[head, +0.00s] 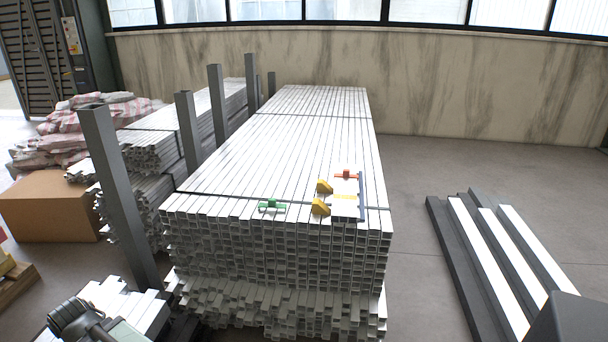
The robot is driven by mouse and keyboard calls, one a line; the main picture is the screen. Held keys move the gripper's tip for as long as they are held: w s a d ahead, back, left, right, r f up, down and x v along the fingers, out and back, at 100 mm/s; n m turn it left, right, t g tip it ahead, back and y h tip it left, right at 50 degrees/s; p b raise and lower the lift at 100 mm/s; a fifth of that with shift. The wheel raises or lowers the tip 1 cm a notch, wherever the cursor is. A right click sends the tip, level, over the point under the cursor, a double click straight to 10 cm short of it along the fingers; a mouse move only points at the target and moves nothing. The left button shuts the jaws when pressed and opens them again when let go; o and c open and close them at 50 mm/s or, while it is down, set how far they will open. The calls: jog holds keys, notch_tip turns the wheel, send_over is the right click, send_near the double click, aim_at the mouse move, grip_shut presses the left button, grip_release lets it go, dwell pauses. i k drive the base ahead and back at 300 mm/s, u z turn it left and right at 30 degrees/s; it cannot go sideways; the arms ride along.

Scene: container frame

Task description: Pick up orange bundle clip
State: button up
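The orange bundle clip (347,175) is a small red-orange piece. It lies on top of the large stack of pale metal profiles (270,150), near its front right part, just behind a white sheet (344,206) with a yellow-orange mark. Two yellow wedge-shaped pieces (321,207) sit just left of the sheet. A green clip (272,205) of similar shape lies farther left near the stack's front edge. A thin blue bar (362,197) runs along the sheet's right side. I cannot make out my gripper in the head view, and nothing touches the orange clip.
Grey upright posts (118,190) stand along the stack's left side. A cardboard box (52,206) and wrapped bundles (90,120) are farther left. Dark and white beams (487,262) lie on the floor at right. Floor (410,200) between stack and beams is clear.

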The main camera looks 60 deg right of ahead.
aim_at(346, 174)
jog(key=u, duration=0.3)
jog(key=k, duration=1.2)
jog(key=z, duration=0.9)
jog(key=i, duration=0.9)
jog(key=u, duration=0.05)
